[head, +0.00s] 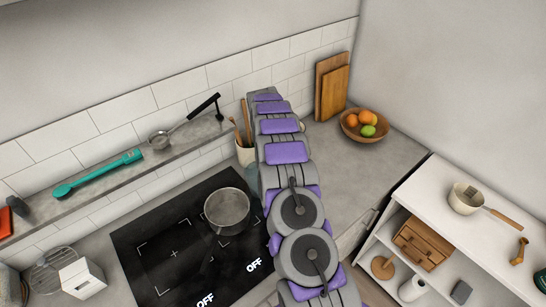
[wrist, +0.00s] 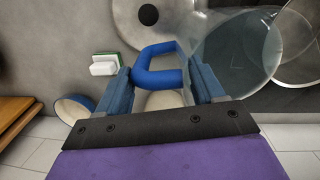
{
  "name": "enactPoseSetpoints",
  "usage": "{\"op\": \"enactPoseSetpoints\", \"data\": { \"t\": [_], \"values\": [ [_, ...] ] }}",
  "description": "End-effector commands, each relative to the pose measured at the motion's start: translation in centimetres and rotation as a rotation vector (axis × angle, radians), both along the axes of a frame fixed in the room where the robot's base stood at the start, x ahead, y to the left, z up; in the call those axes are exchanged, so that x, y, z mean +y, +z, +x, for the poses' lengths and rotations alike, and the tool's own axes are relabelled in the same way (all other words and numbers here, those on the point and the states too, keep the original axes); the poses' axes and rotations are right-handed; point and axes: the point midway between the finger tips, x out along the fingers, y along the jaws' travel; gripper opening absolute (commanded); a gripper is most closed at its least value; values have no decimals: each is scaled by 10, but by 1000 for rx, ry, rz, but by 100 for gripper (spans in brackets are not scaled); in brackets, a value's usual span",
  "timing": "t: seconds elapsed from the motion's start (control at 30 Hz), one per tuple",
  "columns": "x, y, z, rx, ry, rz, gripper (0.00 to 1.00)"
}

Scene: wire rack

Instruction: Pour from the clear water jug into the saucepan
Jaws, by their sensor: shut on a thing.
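The saucepan (head: 228,212) is a grey metal pot standing upright on the black hob in the head view. A round metal pan rim (wrist: 298,62) at the right edge of the wrist view looks like the same saucepan. The clear water jug (wrist: 232,50) has a see-through body and a blue handle (wrist: 155,62). My gripper (wrist: 163,78) is shut on the jug's handle, with one blue finger on each side. The jug overlaps the pan's near side in the wrist view; I cannot tell its height.
The hob (head: 150,255) shows two OFF labels. A utensil crock (head: 245,153), cutting boards (head: 333,88) and a fruit bowl (head: 362,125) stand along the back. A sponge (wrist: 104,64) lies on the counter. A white pan (head: 465,198) sits on the right shelf unit.

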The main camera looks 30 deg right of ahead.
Motion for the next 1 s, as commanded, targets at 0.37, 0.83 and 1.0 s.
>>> {"op": "enactPoseSetpoints", "data": {
  "t": [0.37, 0.83, 1.0],
  "values": [
    [16, 0, -3, -37, 4, -145, 0],
    [29, 0, -7, -68, 4, -258, 0],
    [34, 5, -7, -82, 4, -298, 0]
  ]
}}
